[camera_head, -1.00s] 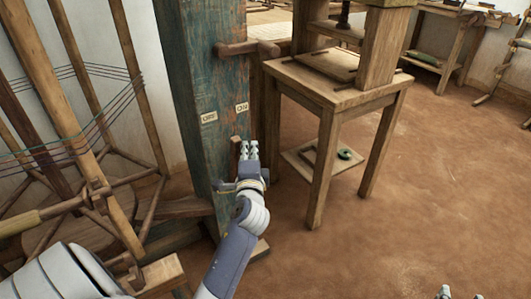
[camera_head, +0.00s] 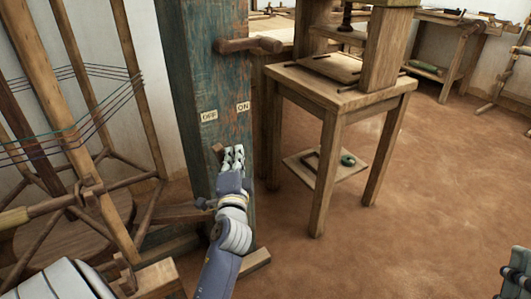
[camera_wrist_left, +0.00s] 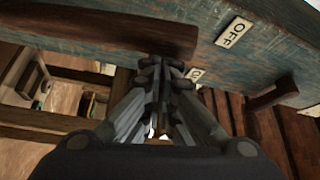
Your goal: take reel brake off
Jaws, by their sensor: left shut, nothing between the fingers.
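A teal-painted post (camera_head: 200,70) carries an OFF label (camera_head: 209,117) and an ON label (camera_head: 243,107). The brake lever, a short brown wooden bar (camera_head: 217,149), shows its tip just below the OFF label; its lower part is hidden by my left gripper (camera_head: 232,156). That gripper is shut and empty, right beside the lever on its right. In the left wrist view the shut fingers (camera_wrist_left: 165,70) lie close to the lever (camera_wrist_left: 110,32); whether they touch it I cannot tell. The OFF label (camera_wrist_left: 233,32) shows there too. My right gripper (camera_head: 515,272) is partly in view, low at the right edge.
A wooden T-shaped handle (camera_head: 248,46) sticks out of the post higher up. A wooden reel frame (camera_head: 75,150) with dark threads stands on the left. A wooden stand (camera_head: 332,110) is close on the right. The earthen floor (camera_head: 430,180) beyond it is clear.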

